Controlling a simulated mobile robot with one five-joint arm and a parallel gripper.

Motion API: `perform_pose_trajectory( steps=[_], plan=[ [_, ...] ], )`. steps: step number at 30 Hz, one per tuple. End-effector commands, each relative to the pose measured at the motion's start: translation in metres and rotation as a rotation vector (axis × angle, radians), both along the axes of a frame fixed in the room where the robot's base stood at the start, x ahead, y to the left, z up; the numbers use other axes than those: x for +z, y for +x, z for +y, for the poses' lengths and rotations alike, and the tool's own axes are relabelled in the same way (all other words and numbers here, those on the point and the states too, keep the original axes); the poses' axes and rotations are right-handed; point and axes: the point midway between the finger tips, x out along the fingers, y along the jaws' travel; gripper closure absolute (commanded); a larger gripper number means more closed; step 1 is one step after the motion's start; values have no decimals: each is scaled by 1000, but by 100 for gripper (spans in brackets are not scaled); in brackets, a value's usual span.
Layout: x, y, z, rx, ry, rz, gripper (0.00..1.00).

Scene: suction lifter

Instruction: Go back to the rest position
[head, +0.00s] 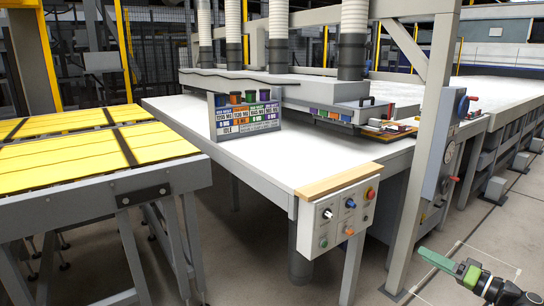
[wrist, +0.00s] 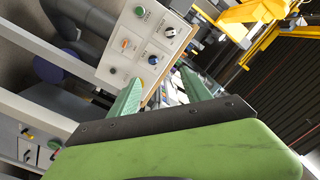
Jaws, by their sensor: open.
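My gripper (head: 440,262) is at the bottom right of the head view, in front of the white table and apart from it. Its green fingers also show in the wrist view (wrist: 160,78), spread apart with nothing between them. The control panel (head: 340,214) hangs on the table's front corner, left of my gripper in the head view. It has black, blue, green, orange and red controls. The panel also shows in the wrist view (wrist: 148,42), tilted, beyond the fingers. The suction lifter (head: 265,82) with its pale hoses is over the table.
A white table (head: 250,165) fills the middle. A yellow-topped roller table (head: 60,160) stands at left. Open floor (head: 490,235) lies at the right.

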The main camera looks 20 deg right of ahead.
Motion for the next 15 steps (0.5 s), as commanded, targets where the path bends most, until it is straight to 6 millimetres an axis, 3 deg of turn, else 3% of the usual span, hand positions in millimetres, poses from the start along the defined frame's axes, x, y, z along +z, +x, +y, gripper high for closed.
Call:
perform_pose_trajectory(
  steps=[8, 11, 15],
  plan=[
    [0, 62, 52, 133, 0, 1, 44],
    [0, 88, 80, 195, 0, 0, 44],
    [-2, 129, 130, 303, -4, 9, 44]
  ],
)
